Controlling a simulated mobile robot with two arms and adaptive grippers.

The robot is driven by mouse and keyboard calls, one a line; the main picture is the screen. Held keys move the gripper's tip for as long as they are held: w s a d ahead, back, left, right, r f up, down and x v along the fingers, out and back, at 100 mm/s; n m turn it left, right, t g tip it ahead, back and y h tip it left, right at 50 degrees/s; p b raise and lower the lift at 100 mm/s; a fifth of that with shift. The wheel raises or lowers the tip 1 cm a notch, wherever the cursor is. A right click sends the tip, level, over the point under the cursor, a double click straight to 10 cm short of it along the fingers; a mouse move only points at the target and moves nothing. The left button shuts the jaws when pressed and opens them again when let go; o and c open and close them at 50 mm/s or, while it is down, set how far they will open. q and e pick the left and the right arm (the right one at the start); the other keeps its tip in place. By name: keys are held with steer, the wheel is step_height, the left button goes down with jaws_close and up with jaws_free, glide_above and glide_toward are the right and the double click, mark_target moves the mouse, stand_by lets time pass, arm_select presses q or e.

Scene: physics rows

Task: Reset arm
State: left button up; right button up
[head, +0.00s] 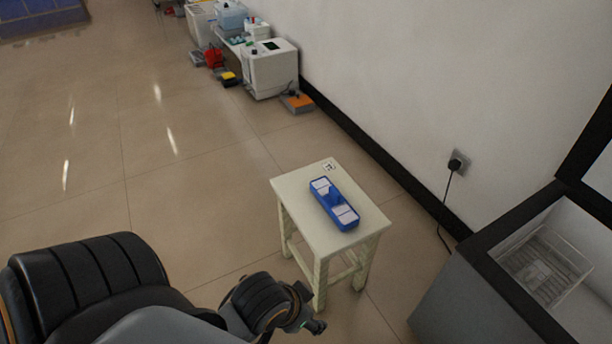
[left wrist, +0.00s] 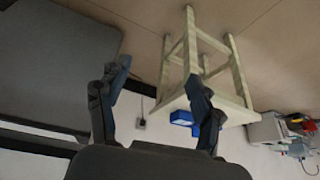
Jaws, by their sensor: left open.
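My left arm reaches in from the bottom left of the head view. Its gripper (head: 312,324) is at the lower middle, in front of a small cream stool (head: 290,190), and is partly cut off from sight by my own arm. In the left wrist view the gripper (left wrist: 157,76) has its two dark fingers spread wide, with nothing held between them. A blue holder with white panels (head: 323,192) lies on the stool top. The holder also shows in the left wrist view (left wrist: 180,117), upside down and partly behind a finger. My right gripper is in neither view.
A grey open-topped chest with a wire basket (head: 545,265) stands at the right. A wall socket with a plug (head: 456,164) is behind the stool. White equipment (head: 272,70) lines the wall at the back. The floor left of the stool is clear.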

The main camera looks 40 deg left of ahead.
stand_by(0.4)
arm_select(q)
steer(key=s+f+g+p, duration=0.2)
steer(key=s+f+p, duration=0.2)
steer(key=f+p, duration=1.05)
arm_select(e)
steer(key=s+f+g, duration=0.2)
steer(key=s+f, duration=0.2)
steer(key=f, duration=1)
arm_select(q)
steer(key=s+a+f+g+p, duration=0.1)
steer(key=s+a+f+p, duration=0.1)
steer(key=s+p, duration=0.3)
steer(key=s+a+f+p, duration=0.1)
steer(key=s+p, duration=0.4)
steer(key=s, duration=0.6)
steer(key=shift+s+a+f+g+y, duration=0.3)
steer(key=shift+s+a+f+g, duration=0.1)
steer(key=shift+f, duration=0.3)
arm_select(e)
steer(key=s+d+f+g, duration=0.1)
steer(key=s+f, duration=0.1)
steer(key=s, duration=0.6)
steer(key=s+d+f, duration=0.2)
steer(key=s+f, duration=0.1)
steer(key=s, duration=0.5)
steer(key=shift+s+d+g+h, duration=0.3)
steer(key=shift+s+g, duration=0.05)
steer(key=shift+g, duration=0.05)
